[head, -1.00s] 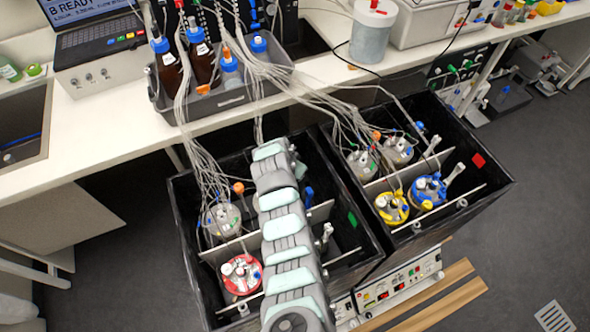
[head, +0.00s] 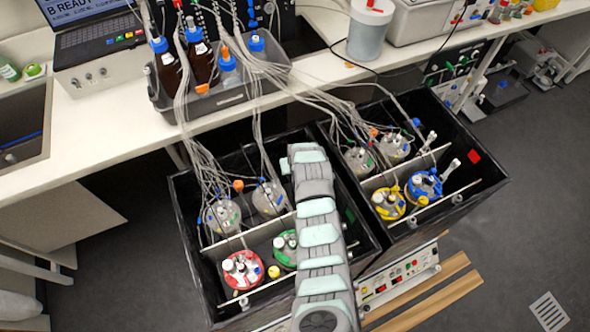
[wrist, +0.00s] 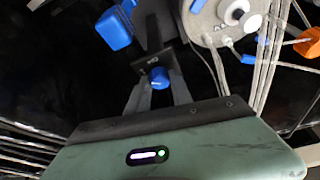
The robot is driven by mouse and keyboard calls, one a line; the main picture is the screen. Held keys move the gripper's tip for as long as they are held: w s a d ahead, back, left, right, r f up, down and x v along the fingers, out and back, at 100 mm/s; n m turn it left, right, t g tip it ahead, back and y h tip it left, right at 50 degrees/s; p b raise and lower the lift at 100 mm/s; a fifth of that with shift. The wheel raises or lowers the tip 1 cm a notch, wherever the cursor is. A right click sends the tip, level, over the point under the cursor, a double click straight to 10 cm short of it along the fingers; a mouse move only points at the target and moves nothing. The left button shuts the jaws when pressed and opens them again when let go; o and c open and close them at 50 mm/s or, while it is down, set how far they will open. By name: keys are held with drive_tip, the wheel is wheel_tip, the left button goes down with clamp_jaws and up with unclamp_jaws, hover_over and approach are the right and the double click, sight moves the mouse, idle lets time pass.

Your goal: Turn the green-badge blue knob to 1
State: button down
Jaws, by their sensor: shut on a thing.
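The blue knob (wrist: 161,79) shows in the wrist view, on a dark plate with a small white mark that I cannot read clearly. My gripper (wrist: 159,88) has its two grey fingers on either side of the knob and is shut on it. The fingers partly cover the knob, and I cannot read its setting. In the head view my arm reaches over the left black box (head: 190,262) and hides the gripper and the knob. A small green badge (head: 350,215) shows on that box's inner right wall.
In the wrist view a larger blue block (wrist: 114,28) and a round vessel lid (wrist: 222,22) with tubes are close by. The left box holds several lidded vessels, one red-ringed (head: 242,271). The right black box (head: 496,183) holds more, and tubes drape into both boxes.

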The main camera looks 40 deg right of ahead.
drive_tip(key=shift+n+b, duration=0.35)
drive_tip(key=shift+n, duration=0.25)
drive_tip(key=c, duration=1.1)
unclamp_jaws()
drive_tip(key=shift+c, duration=0.2)
drive_tip(key=v, duration=1)
drive_tip(key=shift+s+d+r, duration=0.2)
drive_tip(key=shift+s+r, duration=0.05)
drive_tip(key=shift+r, duration=0.15)
